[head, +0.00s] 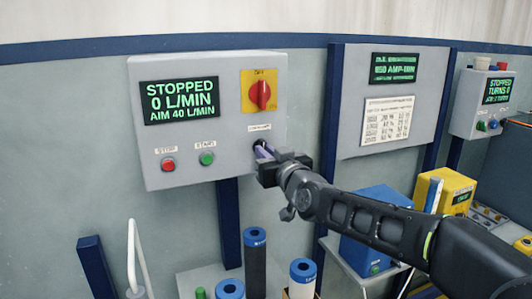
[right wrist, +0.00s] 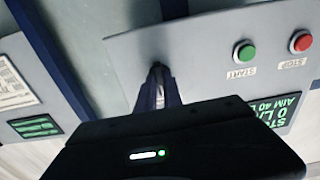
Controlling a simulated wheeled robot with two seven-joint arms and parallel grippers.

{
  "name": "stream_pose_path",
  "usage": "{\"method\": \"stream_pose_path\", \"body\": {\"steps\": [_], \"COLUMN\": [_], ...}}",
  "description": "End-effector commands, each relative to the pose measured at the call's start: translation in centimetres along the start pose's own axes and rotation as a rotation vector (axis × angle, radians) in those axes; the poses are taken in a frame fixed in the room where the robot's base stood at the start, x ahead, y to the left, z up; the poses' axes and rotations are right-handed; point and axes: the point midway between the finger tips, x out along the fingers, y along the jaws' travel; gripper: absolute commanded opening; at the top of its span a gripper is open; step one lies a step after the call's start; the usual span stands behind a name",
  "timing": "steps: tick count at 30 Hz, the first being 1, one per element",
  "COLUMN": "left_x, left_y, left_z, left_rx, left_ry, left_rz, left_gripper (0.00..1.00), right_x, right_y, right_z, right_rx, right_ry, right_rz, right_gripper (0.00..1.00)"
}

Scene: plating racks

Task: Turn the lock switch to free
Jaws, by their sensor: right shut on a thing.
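The lock switch (head: 257,145) is at the lower right of a grey control box (head: 225,140), under a small label too small to read. My right gripper (head: 266,153) reaches it from the right and is shut on it. The fingers hide most of the switch, so I cannot tell which way it is turned. In the right wrist view, the gripper (right wrist: 160,98) meets the dark switch (right wrist: 157,70) at the panel's edge. My left gripper is not in view.
The box has a screen (head: 179,101) reading STOPPED 0 L/MIN, a red rotary knob (head: 261,95) on yellow, a red stop button (head: 168,164) and a green start button (head: 207,159). Blue-capped cylinders (head: 255,265) stand below. A yellow unit (head: 455,190) is at right.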

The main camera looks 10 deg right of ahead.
Motion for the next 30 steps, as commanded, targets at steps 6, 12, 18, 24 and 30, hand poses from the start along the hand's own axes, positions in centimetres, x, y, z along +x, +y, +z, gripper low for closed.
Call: {"method": "stream_pose_path", "body": {"steps": [6,12,18,24,30], "left_x": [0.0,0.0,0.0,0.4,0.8], "left_y": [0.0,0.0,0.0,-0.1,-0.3], "left_z": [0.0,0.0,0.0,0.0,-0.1], "left_rx": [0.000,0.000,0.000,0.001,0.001], "left_ry": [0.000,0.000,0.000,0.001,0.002], "left_rz": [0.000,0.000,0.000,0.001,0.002], "left_gripper": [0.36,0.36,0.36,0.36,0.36], "right_x": [0.0,0.0,-0.1,-1.7,-5.0], "right_y": [0.0,0.0,0.0,0.0,0.0], "right_z": [0.2,0.1,0.0,0.0,0.0], "right_rx": [-0.002,-0.001,0.000,0.001,0.002], "right_ry": [-0.003,-0.002,-0.001,0.001,0.001], "right_rz": [-0.001,0.000,0.000,0.000,0.000], "right_gripper": [0.22,0.33,0.33,0.33,0.33]}}
